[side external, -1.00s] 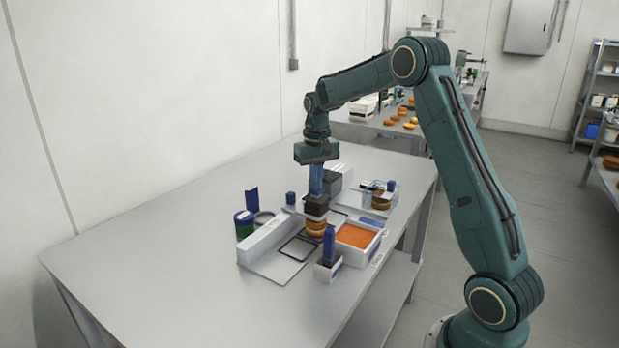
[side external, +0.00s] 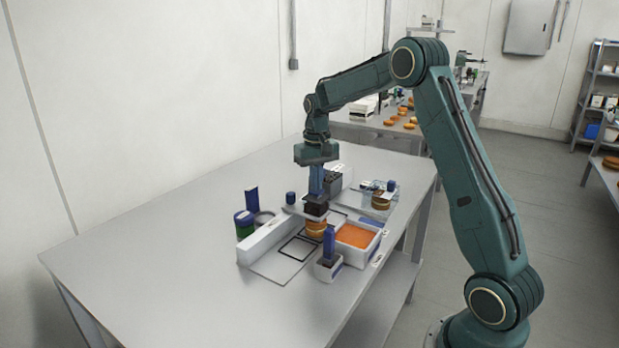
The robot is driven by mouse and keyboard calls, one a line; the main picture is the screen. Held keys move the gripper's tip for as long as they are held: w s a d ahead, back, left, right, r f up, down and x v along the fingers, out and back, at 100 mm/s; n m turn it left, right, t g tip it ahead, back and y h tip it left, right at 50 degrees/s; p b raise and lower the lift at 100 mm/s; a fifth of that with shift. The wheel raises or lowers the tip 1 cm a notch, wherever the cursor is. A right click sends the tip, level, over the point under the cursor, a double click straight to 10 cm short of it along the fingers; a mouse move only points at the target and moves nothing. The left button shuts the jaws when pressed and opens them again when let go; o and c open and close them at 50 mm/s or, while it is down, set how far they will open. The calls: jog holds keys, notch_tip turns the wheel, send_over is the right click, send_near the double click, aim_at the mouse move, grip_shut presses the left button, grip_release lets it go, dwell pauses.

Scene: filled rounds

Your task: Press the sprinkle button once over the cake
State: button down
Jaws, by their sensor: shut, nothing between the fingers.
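A round, golden-brown layered cake (side external: 316,228) stands on the work surface between a long white block and an orange-filled tray. A dark brown block (side external: 316,209) sits directly above the cake; I cannot tell whether it touches the cake or which part it belongs to. My gripper (side external: 317,194) points straight down over this dark block and the cake. It is shut with nothing held. Its tips meet or lie just above the block; the contact is too small to tell. The sprinkle button cannot be made out and may be hidden under my gripper.
A white tray of orange filling (side external: 358,236) and a blue upright piece in a white holder (side external: 328,250) stand close by. A long white block (side external: 265,241), a green and blue can (side external: 244,225) and a clear tray (side external: 376,188) surround the spot. The table's left side is clear.

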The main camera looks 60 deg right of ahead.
jog(key=shift+r, duration=0.95)
notch_tip(320, 180, up, 6)
dwell(1.0)
